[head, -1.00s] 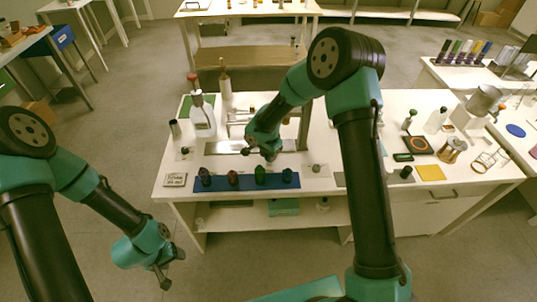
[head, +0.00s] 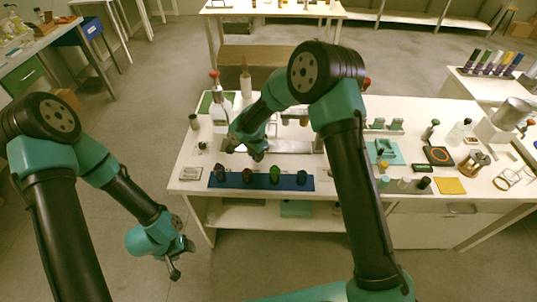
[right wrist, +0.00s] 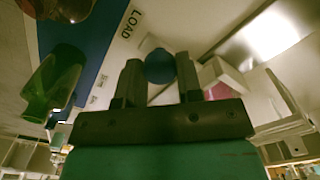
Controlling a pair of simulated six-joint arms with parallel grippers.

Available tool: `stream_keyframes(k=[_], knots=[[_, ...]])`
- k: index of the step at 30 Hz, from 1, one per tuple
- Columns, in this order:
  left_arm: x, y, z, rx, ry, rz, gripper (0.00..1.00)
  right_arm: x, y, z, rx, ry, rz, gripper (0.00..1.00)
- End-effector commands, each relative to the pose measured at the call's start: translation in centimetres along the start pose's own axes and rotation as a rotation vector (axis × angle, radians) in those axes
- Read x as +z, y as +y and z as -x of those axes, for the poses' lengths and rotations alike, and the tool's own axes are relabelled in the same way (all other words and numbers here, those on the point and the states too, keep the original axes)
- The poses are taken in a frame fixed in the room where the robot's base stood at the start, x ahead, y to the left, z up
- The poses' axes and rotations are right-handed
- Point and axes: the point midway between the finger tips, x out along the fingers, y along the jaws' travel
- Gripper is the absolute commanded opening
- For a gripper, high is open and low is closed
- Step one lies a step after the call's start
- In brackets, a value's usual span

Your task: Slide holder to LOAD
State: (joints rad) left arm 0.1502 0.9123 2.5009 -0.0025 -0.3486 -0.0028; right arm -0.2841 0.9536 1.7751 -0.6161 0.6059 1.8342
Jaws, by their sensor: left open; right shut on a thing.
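My right gripper (head: 257,153) is low over the worktable, behind the blue strip of bottles and at the front of a metal plate (head: 292,147). In the right wrist view its two fingers (right wrist: 160,80) are closed around a round dark blue knob (right wrist: 159,66). The LOAD label (right wrist: 130,22) is printed on a pale strip beyond the fingers, up and left of the knob. The holder body is mostly hidden by my arm in the head view. My left gripper (head: 173,272) hangs open and empty in front of the table, off its left corner.
A blue strip (head: 300,184) with several dark bottles lies along the table's front edge. A small sign card (head: 190,173) is left of it. A teal pad (head: 394,151) and other items are to the right.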

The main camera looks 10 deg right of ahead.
Motion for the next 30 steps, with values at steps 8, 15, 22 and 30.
stream_keyframes(k=[8,15,22,30], knots=[[0.0,0.0,0.0,0.0,0.0,0.0,0.59,0.0,-0.1,0.1,-0.001,0.0,-0.001,0.0],[0.0,0.0,0.0,0.0,0.0,0.0,0.59,0.0,-0.1,0.0,0.0,0.0,-0.001,0.55],[0.0,0.0,0.0,0.0,0.0,0.0,0.59,0.0,0.0,0.0,0.0,0.0,0.0,0.59],[0.0,0.0,0.0,0.0,0.0,0.0,0.59,0.0,-0.1,1.3,-0.003,0.001,0.0,0.59]])
